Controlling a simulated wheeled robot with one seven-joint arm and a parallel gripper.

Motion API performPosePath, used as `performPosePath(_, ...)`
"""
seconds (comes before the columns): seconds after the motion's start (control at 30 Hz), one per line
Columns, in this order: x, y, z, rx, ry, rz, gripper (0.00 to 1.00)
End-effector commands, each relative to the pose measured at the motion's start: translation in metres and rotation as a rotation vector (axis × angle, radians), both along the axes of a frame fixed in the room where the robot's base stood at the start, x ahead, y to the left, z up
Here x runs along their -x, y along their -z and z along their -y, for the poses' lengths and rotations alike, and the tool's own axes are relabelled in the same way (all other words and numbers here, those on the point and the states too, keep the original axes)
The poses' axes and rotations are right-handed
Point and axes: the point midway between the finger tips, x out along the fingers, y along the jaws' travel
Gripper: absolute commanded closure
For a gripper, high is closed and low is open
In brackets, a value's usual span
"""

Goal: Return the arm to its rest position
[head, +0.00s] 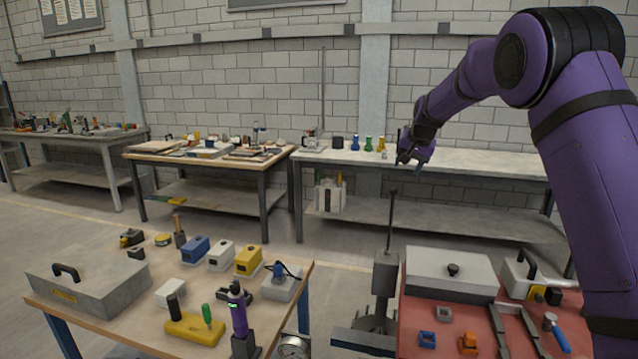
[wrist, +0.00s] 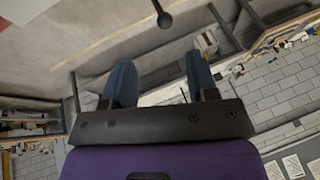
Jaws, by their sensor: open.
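My purple arm (head: 592,170) rises along the right side of the head view and bends over toward the middle. My gripper (head: 410,163) is held up in the air, and in the picture it overlaps the white bench at the back. In the wrist view the two blue-grey fingers of my gripper (wrist: 162,78) stand apart with nothing between them. The wrist view is strongly tilted, with floor and wall behind the fingers. The fingertips are small in the head view.
A wooden table (head: 140,296) with several blocks and tools stands at front left. A red-topped table (head: 408,318) with a grey box (head: 450,275) stands below my arm. A lever (head: 391,225) rises between them. The long bench (head: 480,164) lines the wall.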

Motion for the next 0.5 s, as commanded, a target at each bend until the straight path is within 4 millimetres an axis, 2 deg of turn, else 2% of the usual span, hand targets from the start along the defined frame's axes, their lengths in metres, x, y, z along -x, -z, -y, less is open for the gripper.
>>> performPosePath(0.03,0.016,-0.018,0.002,0.0,-0.006,0.005,0.47)
performPosePath(0.2,0.072,-0.058,0.005,0.009,-0.042,0.008,0.47)
performPosePath(0.5,0.18,-0.11,0.007,0.038,-0.111,0.012,0.47)
